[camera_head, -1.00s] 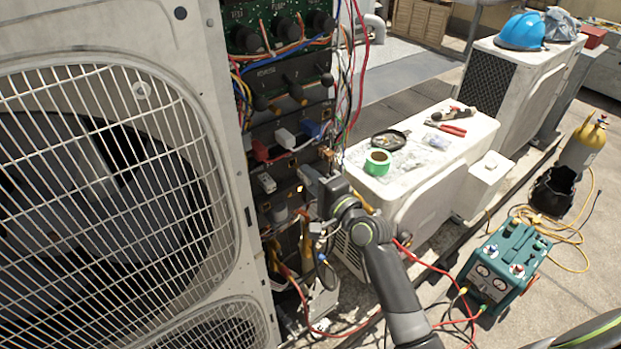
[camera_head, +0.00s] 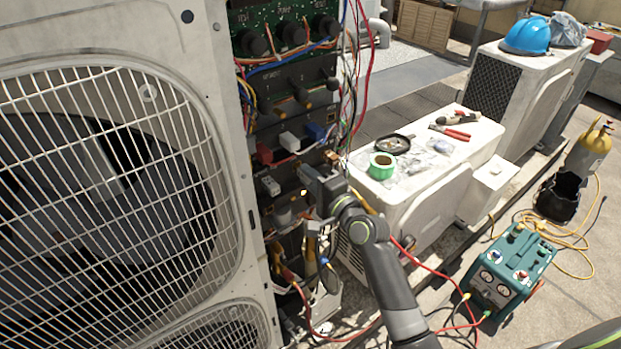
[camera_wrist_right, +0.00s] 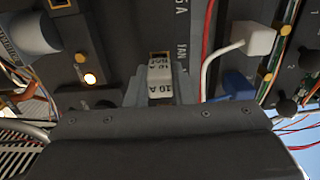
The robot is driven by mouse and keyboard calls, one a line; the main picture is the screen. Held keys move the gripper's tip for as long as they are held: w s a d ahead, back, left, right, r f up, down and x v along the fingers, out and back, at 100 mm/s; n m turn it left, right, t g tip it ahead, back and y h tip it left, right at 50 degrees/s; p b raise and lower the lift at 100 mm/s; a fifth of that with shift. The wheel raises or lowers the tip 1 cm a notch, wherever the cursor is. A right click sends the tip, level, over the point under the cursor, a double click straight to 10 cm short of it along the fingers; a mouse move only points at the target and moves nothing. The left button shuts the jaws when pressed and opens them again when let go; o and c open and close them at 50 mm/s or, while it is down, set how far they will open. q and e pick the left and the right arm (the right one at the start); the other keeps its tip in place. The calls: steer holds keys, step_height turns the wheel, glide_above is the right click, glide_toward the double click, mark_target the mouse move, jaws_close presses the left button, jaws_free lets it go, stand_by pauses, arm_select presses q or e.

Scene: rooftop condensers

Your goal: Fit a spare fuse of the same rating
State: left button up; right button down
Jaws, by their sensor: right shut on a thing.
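My right gripper (camera_head: 308,174) is at the open electrical panel (camera_head: 262,212) of the condenser, with its fingers pointing into the panel. In the right wrist view the gripper (camera_wrist_right: 160,84) is shut on a small pale fuse (camera_wrist_right: 160,76). The fuse's near end reads "10 A"; a second marking above it is hard to read. The fuse is close in front of the dark panel face, by a label reading "5 A" and "FAN" (camera_wrist_right: 182,48). I cannot tell whether it touches a socket. My left gripper is not in view.
Loose wires (camera_head: 352,70) hang at the panel's right edge.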

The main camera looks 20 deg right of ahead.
steer(key=shift+x, duration=0.85)
stand_by(0.9)
steer(key=c, duration=1.2)
jaws_free()
steer(key=shift+w, duration=0.1)
